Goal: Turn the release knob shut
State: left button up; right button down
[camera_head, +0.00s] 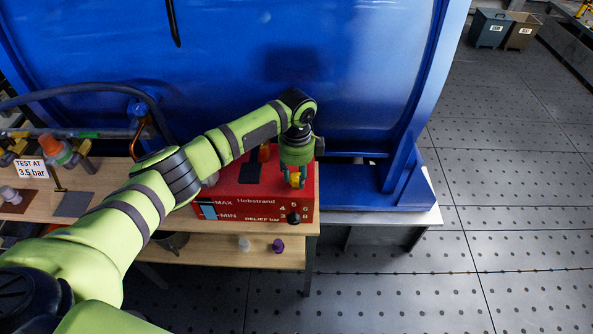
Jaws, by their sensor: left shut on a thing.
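A red pump box (257,213) with the words Holtstrand, MAX, MIN and RELIEF bar on its front stands on the right end of a wooden bench. My left arm reaches across from the lower left, and my left gripper (295,180) points down at the right part of the box top. A black dial (293,217) sits low on the box front, just below the gripper. My right gripper is not in view.
A big blue machine wall (370,60) rises close behind the bench. A sign reading TEST AT 3.5 bar (31,169) and fittings stand at the left. A purple part (278,245) and a pale one (244,243) lie on the lower shelf. The floor at right is clear.

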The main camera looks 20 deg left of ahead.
aim_at(296, 177)
pick_arm(q)
jog(key=m, duration=0.6)
jog(key=shift+f, duration=0.1)
jog(key=m, duration=0.6)
jog(key=shift+m, duration=0.3)
dwell(0.3)
jog(key=o, duration=1.1)
jog(key=shift+o, duration=0.2)
notch_tip(296, 177, up, 12)
